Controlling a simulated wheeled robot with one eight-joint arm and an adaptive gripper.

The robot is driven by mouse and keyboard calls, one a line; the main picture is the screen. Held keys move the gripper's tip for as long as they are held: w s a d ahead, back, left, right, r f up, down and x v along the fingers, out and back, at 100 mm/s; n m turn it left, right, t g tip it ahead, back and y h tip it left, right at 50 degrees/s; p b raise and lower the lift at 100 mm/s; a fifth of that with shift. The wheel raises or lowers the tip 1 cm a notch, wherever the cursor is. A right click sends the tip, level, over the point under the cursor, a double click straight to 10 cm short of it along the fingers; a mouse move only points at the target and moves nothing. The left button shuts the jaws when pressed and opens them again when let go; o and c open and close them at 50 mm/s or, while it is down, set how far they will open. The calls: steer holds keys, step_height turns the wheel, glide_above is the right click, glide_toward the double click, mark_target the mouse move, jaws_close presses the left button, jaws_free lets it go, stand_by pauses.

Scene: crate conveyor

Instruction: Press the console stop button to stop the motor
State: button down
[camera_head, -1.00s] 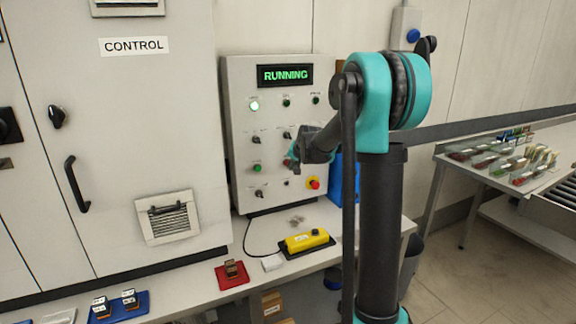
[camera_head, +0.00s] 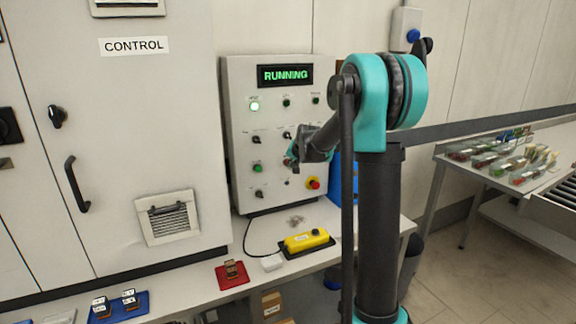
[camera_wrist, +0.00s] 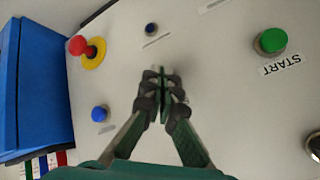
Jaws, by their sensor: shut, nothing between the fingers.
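The console (camera_head: 240,120) is a pale upright panel with a lit display (camera_head: 285,75) reading RUNNING in green. A green START button (camera_wrist: 270,40) is at the right in the wrist view, and its label is readable. A red mushroom button on a yellow ring (camera_wrist: 85,50) is at the left, and it also shows in the head view (camera_head: 313,183). My gripper (camera_wrist: 162,80) is shut and empty, in front of the panel between these two buttons. It hides the panel part behind its fingertips. I see no readable STOP label, and cannot tell whether the fingertips touch anything.
A blue button (camera_wrist: 99,113) and a small dark blue button (camera_wrist: 151,28) are near my gripper. A blue box (camera_wrist: 40,75) stands beside the panel. A yellow pendant (camera_head: 306,240) lies on the bench (camera_head: 190,285) below. A control cabinet (camera_head: 120,120) stands left of the console.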

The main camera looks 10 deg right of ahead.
steer(key=shift+w+a, duration=0.15)
steer(key=shift+w, duration=0.3)
stand_by(0.5)
steer(key=shift+s, duration=0.15)
steer(key=shift+s+d, duration=0.3)
steer(key=shift+s, duration=0.4)
steer(key=s, duration=0.1)
steer(key=s+d, duration=0.1)
steer(key=s, duration=0.2)
steer(key=shift+s+d, duration=0.3)
steer(key=shift+s, duration=0.1)
stand_by(0.6)
